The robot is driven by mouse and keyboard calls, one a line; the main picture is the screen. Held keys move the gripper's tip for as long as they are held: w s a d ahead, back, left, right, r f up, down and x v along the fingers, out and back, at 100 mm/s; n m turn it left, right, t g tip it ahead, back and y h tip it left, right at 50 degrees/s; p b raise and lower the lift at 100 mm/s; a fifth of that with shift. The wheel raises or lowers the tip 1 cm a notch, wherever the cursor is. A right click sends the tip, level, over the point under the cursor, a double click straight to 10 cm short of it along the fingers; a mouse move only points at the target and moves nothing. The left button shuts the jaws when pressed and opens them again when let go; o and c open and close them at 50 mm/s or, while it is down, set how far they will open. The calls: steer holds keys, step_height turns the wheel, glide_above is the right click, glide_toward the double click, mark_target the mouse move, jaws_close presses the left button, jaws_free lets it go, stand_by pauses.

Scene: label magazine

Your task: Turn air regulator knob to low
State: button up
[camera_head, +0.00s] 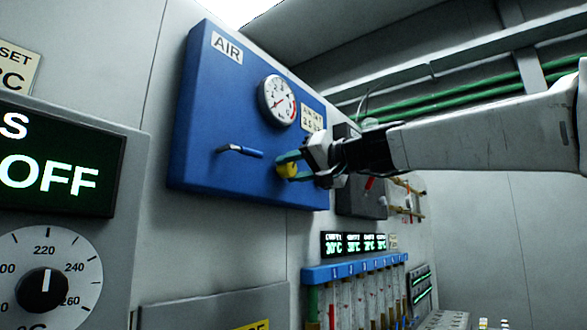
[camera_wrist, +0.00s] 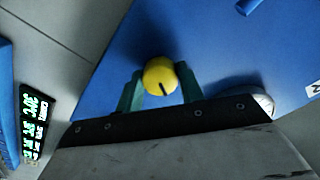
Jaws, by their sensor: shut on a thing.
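The yellow air regulator knob (camera_head: 287,170) sits low on the blue AIR panel (camera_head: 215,120) in the head view. My gripper (camera_head: 289,164) reaches in from the right, with its green fingers shut on the knob. In the wrist view the round yellow knob (camera_wrist: 160,76) sits between the two green fingertips (camera_wrist: 159,88), and a dark pointer mark shows on its face. A round gauge (camera_head: 278,101) with a needle is above the knob. Part of the knob is hidden by the fingers in the head view.
A lever with a blue grip (camera_head: 239,151) sticks out left of the knob. A small label plate (camera_head: 312,118) is right of the gauge. Below are a temperature display (camera_head: 354,244) and a blue-topped row of tubes (camera_head: 352,269). A dial (camera_head: 42,280) and an OFF display (camera_head: 60,160) are at left.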

steer(key=n, duration=0.5)
steer(key=shift+f, duration=0.1)
steer(key=shift+n, duration=0.4)
steer(key=o, duration=1)
steer(key=v, duration=0.7)
steer(key=shift+s+d, duration=0.2)
steer(key=shift+d, duration=0.15)
